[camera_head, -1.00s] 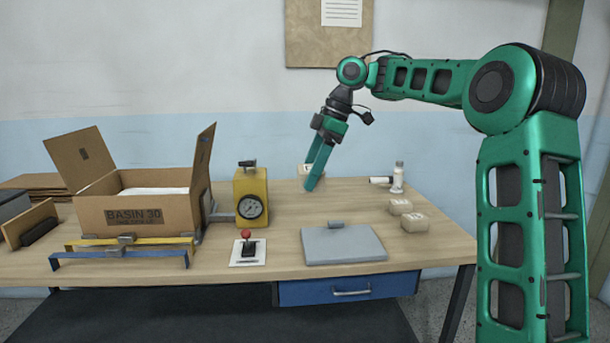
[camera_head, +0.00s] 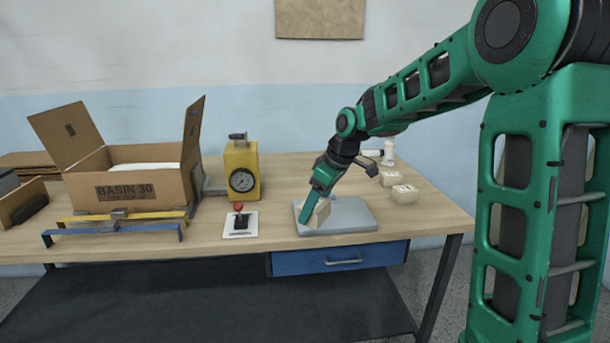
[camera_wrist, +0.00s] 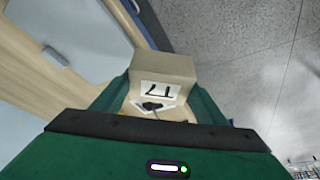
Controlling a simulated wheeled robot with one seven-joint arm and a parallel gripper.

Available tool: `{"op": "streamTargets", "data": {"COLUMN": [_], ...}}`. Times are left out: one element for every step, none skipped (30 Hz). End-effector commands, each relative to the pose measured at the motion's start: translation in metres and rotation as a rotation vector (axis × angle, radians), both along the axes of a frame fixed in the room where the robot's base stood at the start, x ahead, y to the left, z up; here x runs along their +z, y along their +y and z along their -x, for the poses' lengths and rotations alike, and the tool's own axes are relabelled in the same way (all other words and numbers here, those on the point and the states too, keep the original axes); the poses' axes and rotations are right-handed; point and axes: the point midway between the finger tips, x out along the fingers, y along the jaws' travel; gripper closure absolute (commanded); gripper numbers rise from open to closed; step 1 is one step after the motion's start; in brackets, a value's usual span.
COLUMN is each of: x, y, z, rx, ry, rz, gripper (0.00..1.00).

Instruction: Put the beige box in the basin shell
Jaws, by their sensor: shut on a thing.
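The beige box (camera_head: 320,213) is between the fingers of my gripper (camera_head: 312,208), above or on the grey pad at the table's middle right. I cannot tell whether the box touches the pad. In the wrist view the box (camera_wrist: 165,66) shows a white label with dark marks, gripped between the green fingers (camera_wrist: 160,98). The basin shell (camera_head: 138,192) is an open cardboard carton marked BASIN 30, at the table's left with flaps raised and something white inside. My gripper is well to its right.
A yellow gauge unit (camera_head: 241,172) and a red-knobbed lever (camera_head: 239,221) stand between the carton and the grey pad (camera_head: 352,216). Blue and yellow brackets (camera_head: 115,232) lie before the carton. Two more small boxes (camera_head: 404,194) and a white bottle (camera_head: 388,155) are at right.

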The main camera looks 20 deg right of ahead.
Motion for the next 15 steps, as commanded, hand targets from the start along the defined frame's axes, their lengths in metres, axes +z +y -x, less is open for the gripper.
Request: {"op": "streamTargets", "data": {"x": [-0.026, -0.040, -0.057, -0.069, -0.078, -0.092, -0.099, -0.108, -0.118, -0.125, -0.132, -0.141, -0.148, -0.154, -0.161], "y": [-0.002, -0.004, -0.007, -0.010, -0.012, -0.014, -0.016, -0.017, -0.020, -0.020, -0.022, -0.023, -0.025, -0.026, -0.027], "z": [0.007, 0.009, 0.010, 0.012, 0.012, 0.015, 0.014, 0.016, 0.017, 0.018, 0.018, 0.020, 0.021, 0.021, 0.022], "rx": [-0.078, -0.131, -0.194, -0.239, -0.277, -0.328, -0.360, -0.390, -0.432, -0.457, -0.484, -0.519, -0.546, -0.568, -0.597], "ry": [0.010, 0.009, 0.010, 0.009, 0.009, 0.008, 0.007, 0.008, 0.005, 0.007, 0.007, 0.006, 0.005, 0.006, 0.005], "rz": [-0.001, 0.001, 0.000, 0.001, 0.001, 0.002, 0.001, 0.001, 0.002, 0.001, 0.002, 0.001, 0.002, 0.001, 0.001], "gripper": [0.66, 0.66, 0.66, 0.66, 0.66, 0.66, 0.66, 0.66, 0.66, 0.66, 0.66, 0.66, 0.66, 0.66, 0.66]}}
